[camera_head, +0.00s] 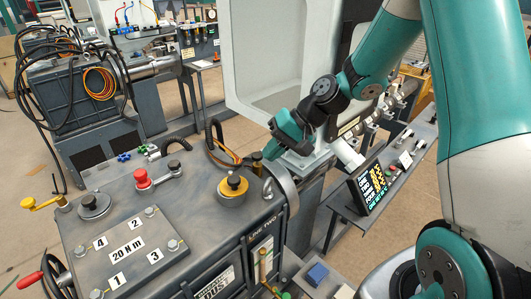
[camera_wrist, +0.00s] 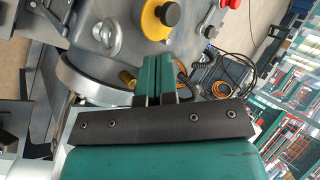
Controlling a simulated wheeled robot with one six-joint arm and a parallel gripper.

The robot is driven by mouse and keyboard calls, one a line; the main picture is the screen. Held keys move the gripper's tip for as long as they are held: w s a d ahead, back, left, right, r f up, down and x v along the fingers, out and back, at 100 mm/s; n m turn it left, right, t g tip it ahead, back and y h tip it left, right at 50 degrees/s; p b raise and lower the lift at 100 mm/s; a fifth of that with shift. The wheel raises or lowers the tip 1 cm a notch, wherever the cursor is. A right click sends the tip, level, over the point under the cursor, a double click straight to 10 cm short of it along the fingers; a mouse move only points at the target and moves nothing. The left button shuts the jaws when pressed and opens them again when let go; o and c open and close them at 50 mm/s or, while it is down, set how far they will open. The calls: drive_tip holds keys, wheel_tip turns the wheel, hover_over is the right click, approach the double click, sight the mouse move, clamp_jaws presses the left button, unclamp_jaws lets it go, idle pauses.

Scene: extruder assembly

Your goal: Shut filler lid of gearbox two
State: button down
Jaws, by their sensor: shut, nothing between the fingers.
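The grey gearbox marked LINE TWO (camera_head: 205,245) fills the lower left of the head view. On its top sits a round yellow cap (camera_head: 232,193) with a dark knob, which looks like the filler lid; I cannot tell if it is fully closed. It also shows at the top of the wrist view (camera_wrist: 147,24). A grey round cap with a knob (camera_head: 93,206) sits farther left on the gearbox. My gripper (camera_head: 270,152) is shut and empty, above the gearbox's far right edge, beyond the yellow cap. Its teal fingers (camera_wrist: 159,64) point at the gearbox in the wrist view, apart from the cap.
A brass fitting (camera_wrist: 127,78) is near my fingertips. A dark display (camera_head: 372,188) stands on a bench at right.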

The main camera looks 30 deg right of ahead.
sight(239, 179)
drive_tip(key=p+x, duration=0.2)
drive_tip(key=x, duration=0.6)
drive_tip(key=shift+a+f+b, duration=0.15)
drive_tip(key=shift+a+b, duration=0.15)
drive_tip(key=shift+a, duration=0.5)
drive_tip(key=shift+d, duration=0.1)
drive_tip(key=shift+r, duration=0.2)
